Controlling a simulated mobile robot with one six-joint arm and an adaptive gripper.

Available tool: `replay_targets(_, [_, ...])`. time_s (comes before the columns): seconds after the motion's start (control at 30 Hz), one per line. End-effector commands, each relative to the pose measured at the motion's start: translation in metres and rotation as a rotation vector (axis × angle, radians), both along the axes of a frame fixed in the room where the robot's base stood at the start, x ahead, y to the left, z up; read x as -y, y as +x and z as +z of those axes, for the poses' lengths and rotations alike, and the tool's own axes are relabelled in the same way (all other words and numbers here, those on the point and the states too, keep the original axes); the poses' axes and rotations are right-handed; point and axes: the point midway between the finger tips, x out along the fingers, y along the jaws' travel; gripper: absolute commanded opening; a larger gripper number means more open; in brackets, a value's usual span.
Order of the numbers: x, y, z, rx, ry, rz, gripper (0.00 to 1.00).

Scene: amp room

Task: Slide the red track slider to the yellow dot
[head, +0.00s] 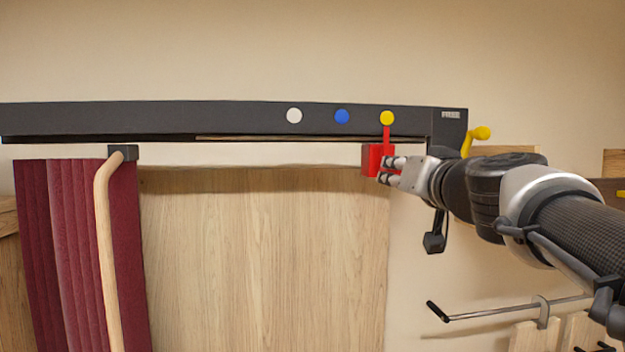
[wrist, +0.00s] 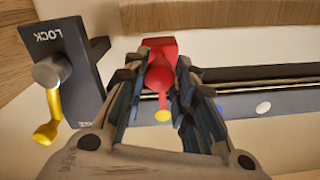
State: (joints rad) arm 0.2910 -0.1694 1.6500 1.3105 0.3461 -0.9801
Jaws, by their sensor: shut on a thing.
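The red track slider (head: 372,160) hangs below the dark track (head: 220,118), near its right end. Its thin red pointer rises to the yellow dot (head: 387,118) and lines up with it in the head view. My gripper (head: 388,171) comes from the right and is shut on the slider. In the wrist view the slider (wrist: 161,72) sits between the fingers of my gripper (wrist: 160,85), its pointer ending at the yellow dot (wrist: 163,115).
White (head: 294,115) and blue (head: 342,116) dots lie left along the track. A yellow lever (head: 480,134) is at the track's right end, by a plate marked LOCK (wrist: 62,60). A dark red curtain (head: 75,250) and wooden rod (head: 105,240) hang left. A metal bar (head: 500,310) is lower right.

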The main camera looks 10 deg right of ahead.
Motion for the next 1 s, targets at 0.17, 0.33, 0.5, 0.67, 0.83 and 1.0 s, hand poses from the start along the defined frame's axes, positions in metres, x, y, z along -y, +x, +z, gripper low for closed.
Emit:
replay_targets(0.17, [-0.0055,-0.0005,0.0,0.002,-0.002,-0.01,0.0])
replay_targets(0.33, [-0.0044,-0.0005,0.0004,0.002,-0.001,-0.012,0.0])
replay_targets(0.5, [-0.0048,-0.0005,0.0004,0.002,-0.001,-0.01,0.32])
replay_targets(0.67, [-0.005,-0.0005,0.0006,0.002,-0.001,-0.009,0.43])
replay_targets(0.83, [-0.0049,-0.0006,0.0006,0.002,-0.001,-0.009,0.45])
replay_targets(1.0, [-0.0049,-0.0016,0.0009,0.003,-0.001,-0.009,0.45])
